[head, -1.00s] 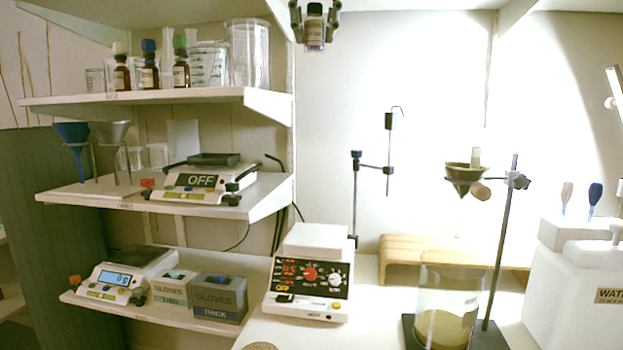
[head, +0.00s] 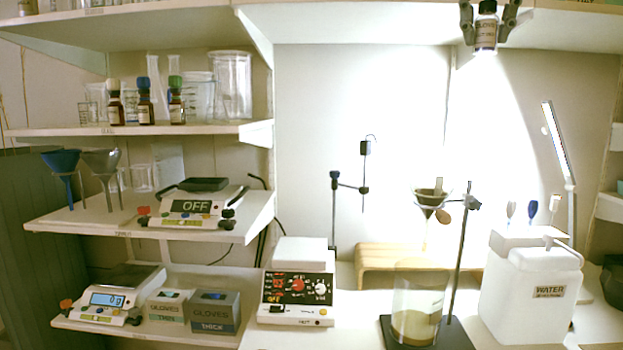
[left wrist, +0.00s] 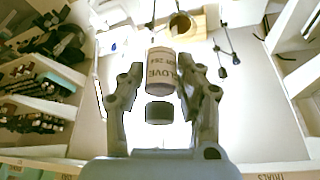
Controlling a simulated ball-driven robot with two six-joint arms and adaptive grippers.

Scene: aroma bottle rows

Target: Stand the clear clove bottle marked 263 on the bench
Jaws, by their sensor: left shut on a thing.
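My left gripper (head: 487,30) is at the top right of the head view, high above the bench (head: 358,328). It is shut on a small clear bottle (head: 485,37) with a dark cap and a pale label, held upright in the air. In the left wrist view the gripper (left wrist: 160,95) has its fingers on either side of the bottle (left wrist: 161,72). The label there reads CLOVE; its number is too small to be sure of. The dark cap (left wrist: 159,111) faces the wrist camera. My right gripper is not in view.
A hotplate (head: 297,290), a beaker (head: 417,300) under a funnel stand (head: 460,250), a wooden riser (head: 385,258) and a water container (head: 530,285) stand on the bench. Shelves at left hold brown bottles (head: 146,103), glassware and balances. Bare bench shows between hotplate and stand.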

